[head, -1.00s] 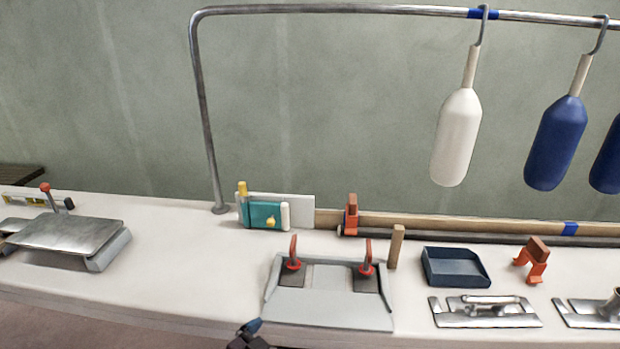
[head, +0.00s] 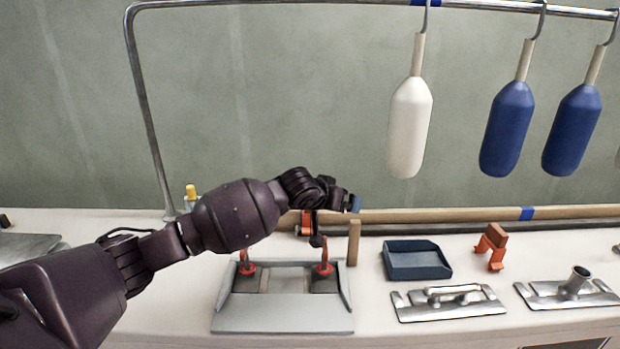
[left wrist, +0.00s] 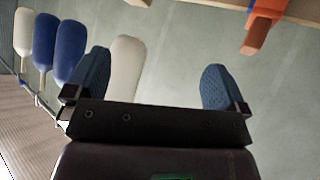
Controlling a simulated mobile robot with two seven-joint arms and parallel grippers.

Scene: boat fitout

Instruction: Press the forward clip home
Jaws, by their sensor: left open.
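One orange clip with a brown block stands at the wooden rail (head: 440,214) at the back of the bench. My left arm partly hides this clip (head: 305,226). A second orange clip (head: 490,245) with a brown top stands on the bench at the right, behind the metal plates. I cannot tell which is the forward one. My left gripper (head: 356,204) is above the back of the bench, right of the rail clip, apart from both clips. In the left wrist view its blue fingers are wide apart and empty (left wrist: 153,80). An orange clip (left wrist: 262,32) shows there at upper right.
A grey fixture (head: 282,312) with two red-handled clamps lies below my left arm. A wooden peg (head: 354,242), a dark blue tray (head: 415,262) and metal plates (head: 450,303) lie to the right. White (head: 409,122) and blue floats (head: 507,130) hang above.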

